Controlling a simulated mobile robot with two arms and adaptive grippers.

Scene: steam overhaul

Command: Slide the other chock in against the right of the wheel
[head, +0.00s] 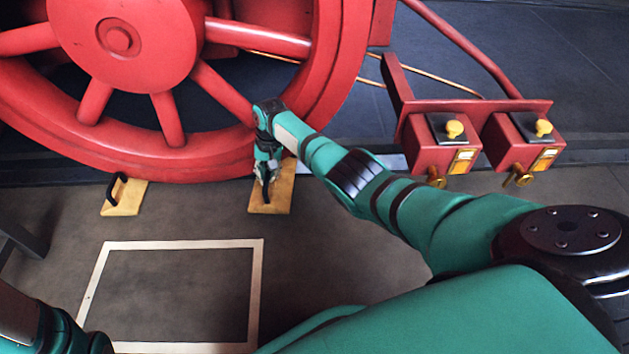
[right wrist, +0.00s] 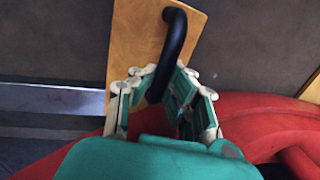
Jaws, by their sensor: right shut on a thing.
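The big red wheel (head: 150,165) fills the upper left of the head view, and its rim also shows in the right wrist view (right wrist: 255,125). A wooden chock (head: 284,196) with a black handle lies by the lower right of the rim; I cannot tell whether it touches. My right gripper (head: 265,178) is shut on this chock's black handle, which shows clearly in the right wrist view (right wrist: 175,45). The other wooden chock (head: 125,199), also with a black handle, lies at the rim further left. My left gripper is out of view.
A pale square outline (head: 256,290) marks clear floor in front of the wheel. Two red boxes with yellow knobs (head: 445,140) and brass taps stand to the right. A rail (head: 385,162) runs under the wheel.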

